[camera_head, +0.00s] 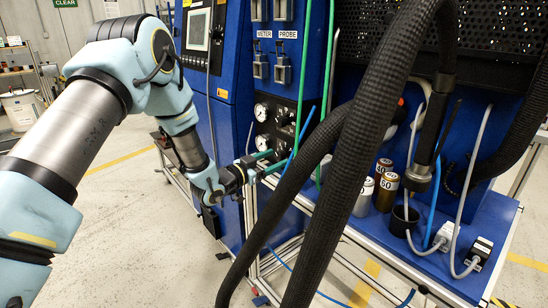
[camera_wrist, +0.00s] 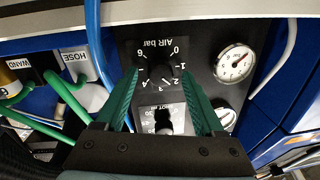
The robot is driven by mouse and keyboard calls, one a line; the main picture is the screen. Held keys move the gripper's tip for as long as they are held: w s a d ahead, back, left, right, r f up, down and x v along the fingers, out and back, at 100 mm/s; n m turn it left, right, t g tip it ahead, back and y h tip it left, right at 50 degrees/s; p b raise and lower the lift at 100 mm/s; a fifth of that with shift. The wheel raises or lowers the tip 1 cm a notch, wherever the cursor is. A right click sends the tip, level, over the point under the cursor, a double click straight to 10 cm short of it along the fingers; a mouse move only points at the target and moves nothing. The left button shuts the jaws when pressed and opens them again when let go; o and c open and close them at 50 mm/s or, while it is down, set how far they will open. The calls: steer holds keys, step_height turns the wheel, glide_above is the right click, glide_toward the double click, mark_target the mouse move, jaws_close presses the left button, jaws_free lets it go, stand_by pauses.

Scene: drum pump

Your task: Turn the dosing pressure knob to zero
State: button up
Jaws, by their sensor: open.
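The black control panel in the wrist view carries a dial marked "AIR bar" with a printed scale from 0 to 6. Its dark knob (camera_wrist: 160,68) is hard to make out against the panel, and its pointer setting cannot be read. My gripper (camera_wrist: 160,72) is open, with one green finger on each side of this knob. Contact with the knob cannot be told. A second dial with a black knob (camera_wrist: 163,124) and a white scale shows nearer, between the finger bases. In the head view my gripper (camera_head: 270,161) is at the blue cabinet's panel.
Two round white gauges, one upper (camera_wrist: 234,63) and one lower (camera_wrist: 225,114), sit right of the knobs in the wrist view. A blue hose (camera_wrist: 94,45) runs close by on the left. Thick black hoses (camera_head: 345,160) cross the head view in front of the machine.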

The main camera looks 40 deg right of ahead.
steer(key=shift+d, duration=0.2)
steer(key=shift+c, duration=0.2)
jaws_close()
stand_by(0.4)
